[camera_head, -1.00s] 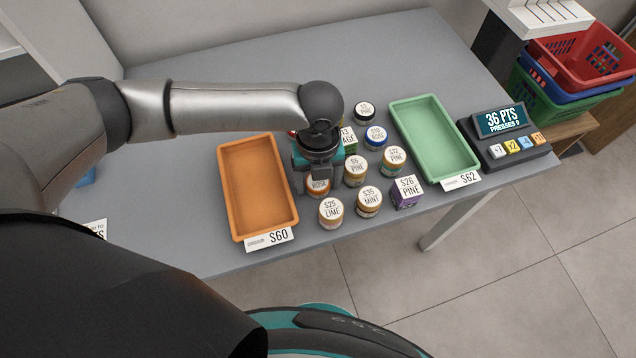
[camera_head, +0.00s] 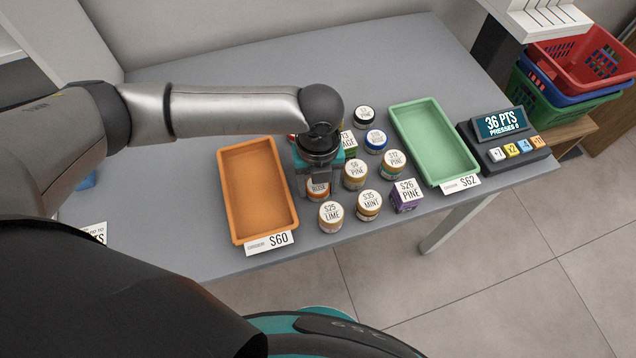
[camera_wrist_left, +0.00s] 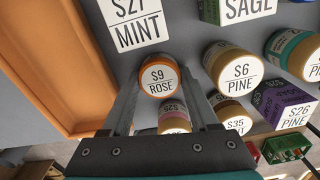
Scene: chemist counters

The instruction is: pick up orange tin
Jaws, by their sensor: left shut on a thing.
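The orange tin (camera_wrist_left: 158,77) is a small round jar with an orange rim and a white lid reading S9 ROSE. In the left wrist view it stands between the two fingers of my left gripper (camera_wrist_left: 160,88). In the head view my left gripper (camera_head: 318,182) points down over the tin (camera_head: 318,192), just right of the orange tray, and hides part of it. The gripper is shut on this tin, which appears to be still at table level. My right gripper is not in view.
An orange tray (camera_head: 234,195) lies close on the left, a green tray (camera_head: 468,165) on the right. Several jars crowd beside the gripper, including S6 PINE (camera_head: 355,172) and S25 LIME (camera_head: 331,214), plus a purple S26 PINE box (camera_head: 407,196). A keypad display (camera_head: 503,135) stands far right.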

